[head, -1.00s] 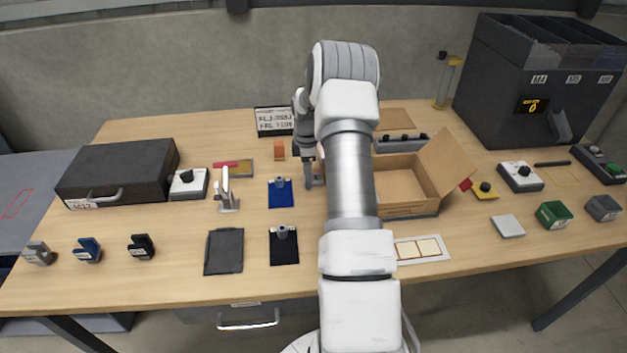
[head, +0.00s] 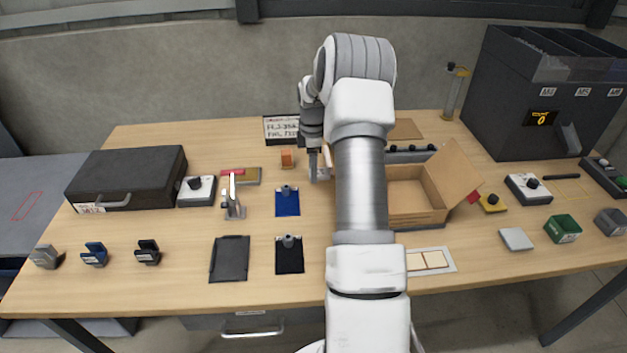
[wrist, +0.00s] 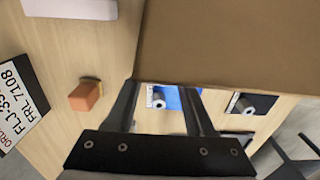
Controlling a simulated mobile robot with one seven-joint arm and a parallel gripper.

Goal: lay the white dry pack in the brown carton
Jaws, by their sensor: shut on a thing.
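The brown carton (head: 412,216) stands open right of my arm, its visible inside bare and its right flap (head: 455,175) raised. My gripper (head: 318,178) is low at the carton's left side. In the wrist view a broad brown panel (wrist: 235,45), seemingly the carton's left flap, meets the fingertips of my gripper (wrist: 160,88). The gripper seems shut on this flap, but the contact is partly hidden. A flat whitish square (head: 516,239), likely the white dry pack, lies on the table at right, apart from the gripper.
An orange block (head: 287,158), a blue pad (head: 287,203) and a black pad (head: 289,262) lie left of my arm. A white tray with cream squares (head: 432,260) lies before the carton. A knob panel (head: 412,153) is behind it. A green bin (head: 563,229) stands at right.

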